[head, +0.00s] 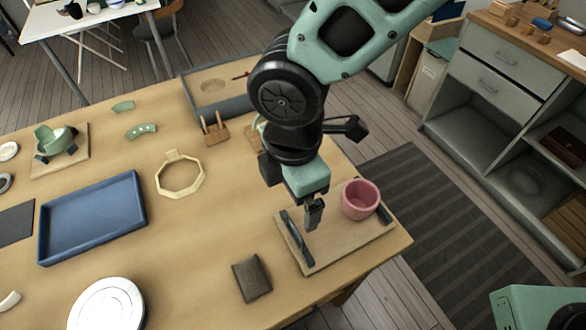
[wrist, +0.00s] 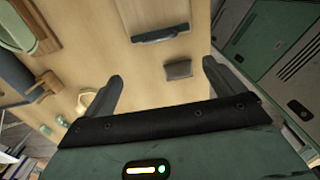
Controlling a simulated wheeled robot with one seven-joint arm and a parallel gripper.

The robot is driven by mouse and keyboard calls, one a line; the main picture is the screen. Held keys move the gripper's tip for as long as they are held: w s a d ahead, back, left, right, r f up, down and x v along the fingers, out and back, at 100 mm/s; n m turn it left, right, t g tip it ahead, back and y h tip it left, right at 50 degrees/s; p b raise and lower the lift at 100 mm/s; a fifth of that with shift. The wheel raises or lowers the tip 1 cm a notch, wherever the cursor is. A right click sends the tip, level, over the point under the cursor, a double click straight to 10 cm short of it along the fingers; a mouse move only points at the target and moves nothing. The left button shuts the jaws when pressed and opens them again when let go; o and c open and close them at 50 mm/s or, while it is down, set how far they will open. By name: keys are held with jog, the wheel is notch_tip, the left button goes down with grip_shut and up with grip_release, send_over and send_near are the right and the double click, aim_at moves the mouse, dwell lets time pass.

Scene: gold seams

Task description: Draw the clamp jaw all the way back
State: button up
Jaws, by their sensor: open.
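The clamp is a light wooden board (head: 340,245) at the table's right front corner. A long dark bar, one jaw (head: 297,238), stands along its left side. A shorter dark jaw (head: 385,214) is at the right edge. A pink cup (head: 360,199) stands between them, close to the right one and apart from the left one. My gripper (head: 313,213) points down over the board, between the left bar and the cup. In the wrist view my open gripper (wrist: 160,85) has nothing between its fingers. A dark bar (wrist: 160,34) shows beyond them; the cup is not seen there.
A dark block (head: 252,278) lies left of the board. A blue tray (head: 92,218), a pale ring (head: 180,176), a white round dish (head: 107,304) and a wooden peg stand (head: 215,130) are farther left. Bare tabletop lies between the tray and the block.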

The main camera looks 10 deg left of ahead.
jog(key=shift+r, duration=2.4)
jog(key=s+d+r+m, duration=0.1)
jog(key=s+d+m, duration=0.1)
jog(key=d+m, duration=0.6)
jog(key=s+d+r+m, duration=0.2)
jog(key=s+d+m, duration=0.1)
jog(key=d+m, duration=0.6)
jog(key=shift+d+r+y, duration=0.25)
jog(key=shift+r+y, duration=0.05)
